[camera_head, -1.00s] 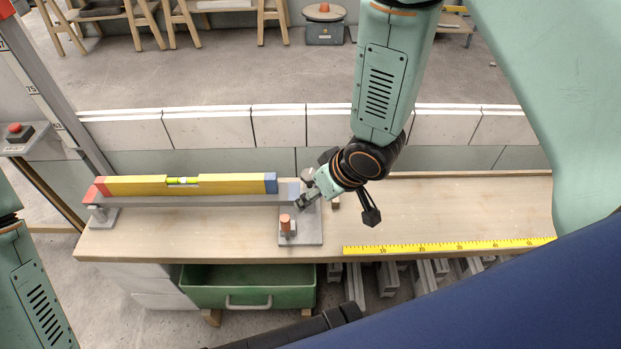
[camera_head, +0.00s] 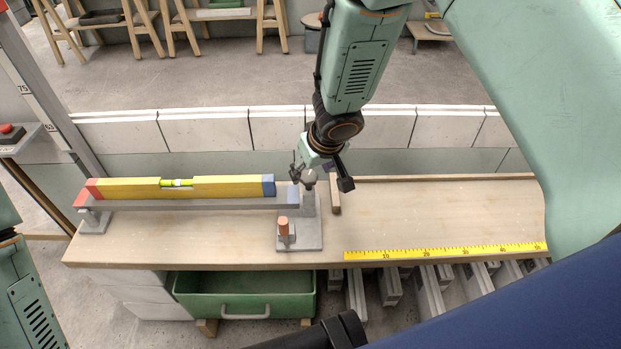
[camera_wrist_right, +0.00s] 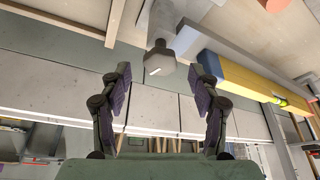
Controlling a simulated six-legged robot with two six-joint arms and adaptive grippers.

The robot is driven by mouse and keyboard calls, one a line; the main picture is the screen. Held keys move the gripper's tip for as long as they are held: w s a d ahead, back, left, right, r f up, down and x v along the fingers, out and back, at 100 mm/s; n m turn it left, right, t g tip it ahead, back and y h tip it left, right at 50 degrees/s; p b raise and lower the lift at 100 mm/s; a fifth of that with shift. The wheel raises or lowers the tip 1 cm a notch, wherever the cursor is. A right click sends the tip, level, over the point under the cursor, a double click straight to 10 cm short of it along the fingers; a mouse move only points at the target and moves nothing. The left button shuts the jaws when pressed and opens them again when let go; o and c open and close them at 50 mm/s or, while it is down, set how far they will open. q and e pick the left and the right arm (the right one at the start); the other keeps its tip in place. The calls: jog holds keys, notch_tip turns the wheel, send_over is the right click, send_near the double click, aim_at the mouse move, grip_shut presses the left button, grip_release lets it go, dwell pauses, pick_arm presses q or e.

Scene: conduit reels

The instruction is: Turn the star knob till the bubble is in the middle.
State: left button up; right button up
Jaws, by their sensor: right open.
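The star knob (camera_head: 309,177) is grey and stands at the right end of a grey beam (camera_head: 225,203). In the right wrist view the knob (camera_wrist_right: 160,62) shows just beyond the gap between my fingertips, apart from both. My right gripper (camera_head: 319,177) is open and empty behind the knob; its dark fingers (camera_wrist_right: 165,72) are spread. A yellow spirit level (camera_head: 225,185) with a red left end and a blue right end lies on the beam. Its green vial (camera_head: 177,183) is too small to tell exactly where the bubble sits. My left gripper is out of view.
An orange-topped peg (camera_head: 283,229) stands on the grey base plate (camera_head: 300,243) in front of the knob. A yellow ruler (camera_head: 440,252) runs along the bench's front edge. The bench (camera_head: 430,210) is clear at right. A green drawer (camera_head: 243,296) is below.

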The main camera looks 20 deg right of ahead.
jog(key=shift+b+x, duration=0.3)
jog(key=shift+x, duration=0.75)
jog(key=c, duration=1.2)
